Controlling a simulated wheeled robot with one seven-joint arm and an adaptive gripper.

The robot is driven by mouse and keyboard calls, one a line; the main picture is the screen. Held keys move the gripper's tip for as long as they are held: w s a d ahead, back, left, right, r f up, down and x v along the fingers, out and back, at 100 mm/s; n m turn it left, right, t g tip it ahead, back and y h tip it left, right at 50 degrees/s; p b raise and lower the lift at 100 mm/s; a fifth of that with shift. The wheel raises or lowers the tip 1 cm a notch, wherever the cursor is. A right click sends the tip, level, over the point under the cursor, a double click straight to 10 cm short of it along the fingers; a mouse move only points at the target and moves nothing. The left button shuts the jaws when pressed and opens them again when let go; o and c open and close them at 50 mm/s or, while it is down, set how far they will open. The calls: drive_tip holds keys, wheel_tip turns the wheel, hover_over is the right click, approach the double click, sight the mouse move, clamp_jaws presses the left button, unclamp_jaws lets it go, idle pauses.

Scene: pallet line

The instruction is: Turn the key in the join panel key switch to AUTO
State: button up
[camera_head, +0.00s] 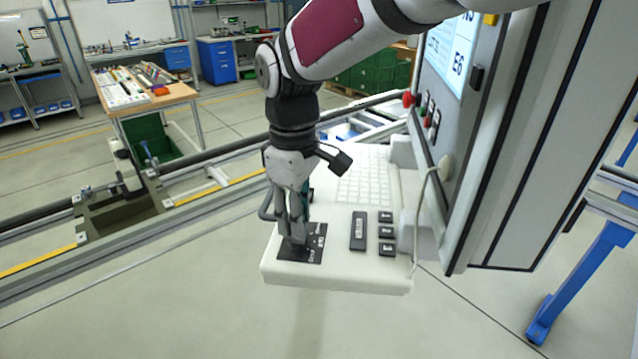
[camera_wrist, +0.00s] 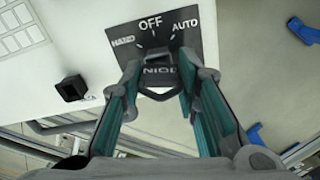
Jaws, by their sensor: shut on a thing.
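The join panel key switch has a black plate (camera_wrist: 207,38) marked HAND, OFF and AUTO, with OFF between the other two. In the head view the plate (camera_head: 316,252) lies on the front left corner of the white console shelf. My gripper (camera_wrist: 160,75) reaches down onto the switch, its fingers on either side of the dark key (camera_wrist: 160,58) and shut on it. In the head view my gripper (camera_head: 294,243) hides most of the switch. Which mark the key points to cannot be told for sure.
The white console shelf (camera_head: 337,276) also holds a keyboard (camera_head: 366,186) and several black labelled blocks to the right of the switch. The control panel (camera_head: 436,160) with screen and buttons rises at the right. A conveyor rail runs behind; a grey cable hangs at the shelf's right.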

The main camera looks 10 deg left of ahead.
drive_tip(key=shift+s+a+m+p, duration=0.15)
drive_tip(key=shift+m+p, duration=0.95)
drive_tip(key=shift+m, duration=1.3)
drive_tip(key=o, duration=0.8)
drive_tip(key=shift+m, duration=0.3)
drive_tip(key=shift+c, duration=0.2)
drive_tip(key=o, duration=0.4)
drive_tip(key=shift+o, duration=0.8)
drive_tip(key=o, duration=0.4)
drive_tip(key=shift+c, duration=0.2)
drive_tip(key=shift+r, duration=3.5)
